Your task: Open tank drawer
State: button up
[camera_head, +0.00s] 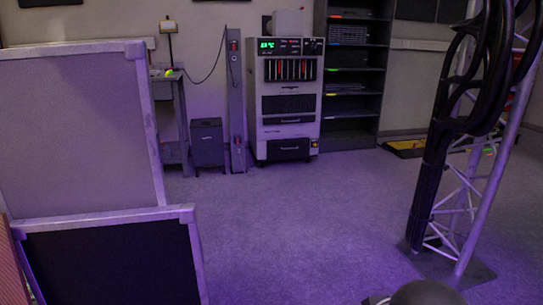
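A pale upright machine (285,98) with a green lit display stands against the back wall. Its lowest front panel (288,148) is dark, has a handle and looks like a drawer; it appears shut, flush with the front. Another dark slot or handle (290,119) sits above it. I cannot read the labels, so which one is the tank drawer is not certain. My gripper is not in view. A dark rounded shape at the bottom edge, right of centre, seems to be part of my arm, far from the machine.
Open floor (310,215) lies before the machine. Framed panels (85,130) block the left foreground. A truss tower (470,190) with thick black cables stands at the right on a base plate. A dark shelf (352,75) adjoins the machine; a small black box (208,143) stands left.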

aim_at(284, 142)
jog(key=i+u, duration=0.3)
jog(key=i, duration=3.5)
jog(key=i+j+z, duration=0.2)
jog(key=i, duration=0.25)
jog(key=i+z, duration=0.2)
jog(key=i, duration=0.25)
jog(key=i+j+z, duration=0.2)
jog(key=i, duration=0.2)
